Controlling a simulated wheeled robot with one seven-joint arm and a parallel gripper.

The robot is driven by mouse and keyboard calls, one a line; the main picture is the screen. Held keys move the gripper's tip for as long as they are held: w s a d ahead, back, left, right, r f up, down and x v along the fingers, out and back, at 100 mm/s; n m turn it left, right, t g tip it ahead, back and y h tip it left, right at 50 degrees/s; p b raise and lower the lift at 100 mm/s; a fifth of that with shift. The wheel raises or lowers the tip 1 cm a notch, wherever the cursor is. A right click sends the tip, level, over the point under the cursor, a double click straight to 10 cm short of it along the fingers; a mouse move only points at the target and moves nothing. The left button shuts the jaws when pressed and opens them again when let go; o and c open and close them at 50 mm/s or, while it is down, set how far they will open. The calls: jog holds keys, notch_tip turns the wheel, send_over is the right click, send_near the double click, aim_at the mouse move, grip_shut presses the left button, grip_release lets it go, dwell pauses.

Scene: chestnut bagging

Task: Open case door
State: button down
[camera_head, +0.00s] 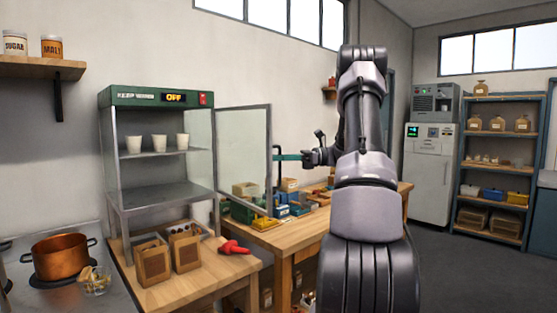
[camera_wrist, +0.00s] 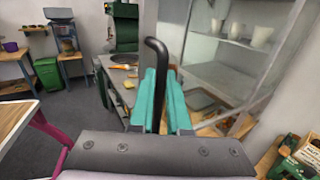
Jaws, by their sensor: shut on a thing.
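The warming case (camera_head: 160,98) has a green top reading KEEP WARM and OFF, and stands at left in the head view. Its glass door (camera_head: 242,150) is swung out to the right, and the front is open. My gripper (camera_head: 284,157) is at the door's outer edge, shut on the black door handle (camera_head: 277,190). In the wrist view, the teal fingers of my gripper (camera_wrist: 160,82) close around the black handle (camera_wrist: 157,48). Three white cups (camera_head: 158,142) stand on the case's shelf (camera_head: 165,154). The fingers hide part of the handle.
A copper pot (camera_head: 60,257) stands on the stove at left. A cluttered workbench (camera_head: 290,236) lies behind and below the door.

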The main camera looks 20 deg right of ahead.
jog(key=c, duration=0.9)
grip_release()
jog(key=v, duration=1)
jog(key=shift+d, duration=0.35)
